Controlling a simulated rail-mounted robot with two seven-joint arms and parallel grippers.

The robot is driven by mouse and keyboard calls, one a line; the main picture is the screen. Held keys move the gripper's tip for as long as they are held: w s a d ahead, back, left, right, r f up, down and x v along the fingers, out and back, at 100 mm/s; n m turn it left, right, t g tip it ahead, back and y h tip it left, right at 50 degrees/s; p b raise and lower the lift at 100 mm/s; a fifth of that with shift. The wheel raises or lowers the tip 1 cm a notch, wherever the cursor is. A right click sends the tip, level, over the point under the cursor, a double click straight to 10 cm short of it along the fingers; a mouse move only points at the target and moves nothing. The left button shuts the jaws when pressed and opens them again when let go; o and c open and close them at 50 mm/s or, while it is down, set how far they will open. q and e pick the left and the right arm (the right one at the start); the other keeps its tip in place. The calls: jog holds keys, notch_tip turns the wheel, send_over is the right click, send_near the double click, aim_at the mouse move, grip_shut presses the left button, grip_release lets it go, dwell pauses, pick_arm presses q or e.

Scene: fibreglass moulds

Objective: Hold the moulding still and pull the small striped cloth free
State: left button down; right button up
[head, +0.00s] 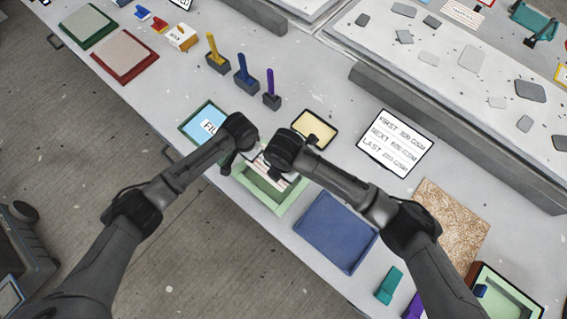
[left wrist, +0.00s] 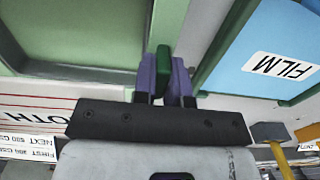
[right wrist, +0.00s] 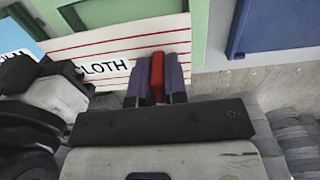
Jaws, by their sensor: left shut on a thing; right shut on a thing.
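The pale green moulding (head: 276,206) is a shallow open tray near the table's front edge; it also shows in the left wrist view (left wrist: 85,40). The striped cloth (right wrist: 105,48), white with red lines and marked CLOTH, lies at the moulding's far end, partly hidden by my arms in the head view. My left gripper (left wrist: 165,92) is shut on a dark green tab (left wrist: 164,62) at the moulding's rim. My right gripper (right wrist: 157,92) is shut on a red tab (right wrist: 157,70) at the cloth's edge. How much cloth is under the moulding I cannot tell.
A blue FILM tray (head: 204,119) is at the left and a blue tray (head: 335,232) at the right. A small yellow tray (head: 315,128) and a lettered sign (head: 396,143) stand behind. Several upright tools, including a purple one (head: 271,90), stand further back.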

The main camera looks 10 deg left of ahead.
pick_arm(q)
jog(key=shift+a, duration=0.1)
jog(key=c, duration=1.1)
grip_release()
jog(key=shift+c, duration=0.2)
jog(key=shift+o, duration=0.2)
pick_arm(e)
jog(key=shift+r, duration=0.1)
jog(key=shift+a, duration=0.1)
pick_arm(q)
jog(key=shift+d+r, duration=0.2)
jog(key=shift+r, duration=0.3)
pick_arm(e)
grip_shut()
jog(key=shift+o, duration=0.7)
grip_release()
pick_arm(q)
notch_tip(320, 180, up, 11)
jog(key=shift+a, duration=0.2)
pick_arm(e)
jog(key=shift+c, duration=0.4)
pick_arm(q)
jog(key=shift+r, duration=0.1)
pick_arm(e)
grip_shut()
